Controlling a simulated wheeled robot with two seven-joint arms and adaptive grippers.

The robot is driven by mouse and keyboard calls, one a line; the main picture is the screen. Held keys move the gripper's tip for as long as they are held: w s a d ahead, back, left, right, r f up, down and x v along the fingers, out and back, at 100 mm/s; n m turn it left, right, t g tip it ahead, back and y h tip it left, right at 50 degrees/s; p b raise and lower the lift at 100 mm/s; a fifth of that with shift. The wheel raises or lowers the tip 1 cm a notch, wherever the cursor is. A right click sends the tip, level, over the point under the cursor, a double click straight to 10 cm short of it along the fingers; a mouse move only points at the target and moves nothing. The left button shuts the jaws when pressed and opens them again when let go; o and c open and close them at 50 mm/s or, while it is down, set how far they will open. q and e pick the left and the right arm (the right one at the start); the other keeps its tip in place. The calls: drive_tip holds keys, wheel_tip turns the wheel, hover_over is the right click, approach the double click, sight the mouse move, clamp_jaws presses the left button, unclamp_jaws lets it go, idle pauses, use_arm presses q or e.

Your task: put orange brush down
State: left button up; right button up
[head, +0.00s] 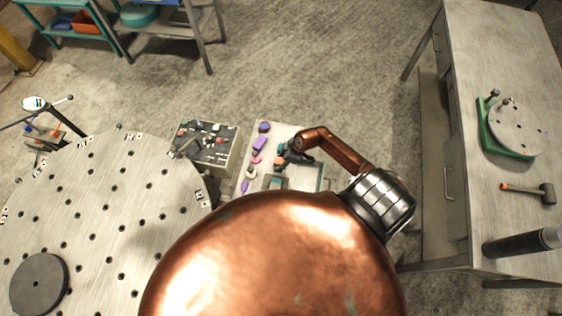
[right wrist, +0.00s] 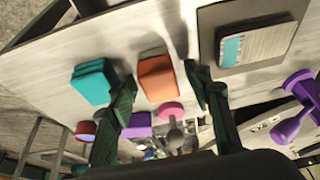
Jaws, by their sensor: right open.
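The orange brush (right wrist: 157,78) shows in the right wrist view as an orange block on the pale tabletop (right wrist: 45,70). It lies between the spread fingertips of my right gripper (right wrist: 160,80), with a gap on each side, so the fingers are open and not gripping it. Whether it rests fully on the surface is hard to tell. In the head view my right gripper (head: 284,157) is over the small pale table (head: 268,132); I cannot make out the brush there. My left gripper is not in view.
Near the brush lie a teal block (right wrist: 93,83), a purple block (right wrist: 136,125), a pink round piece (right wrist: 171,111) and a purple dumbbell-shaped piece (right wrist: 296,115). A grey box with knobs (head: 207,147) stands left of the table. A workbench (head: 500,60) is at right.

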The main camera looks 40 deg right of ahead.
drive_tip(key=v, duration=1.2)
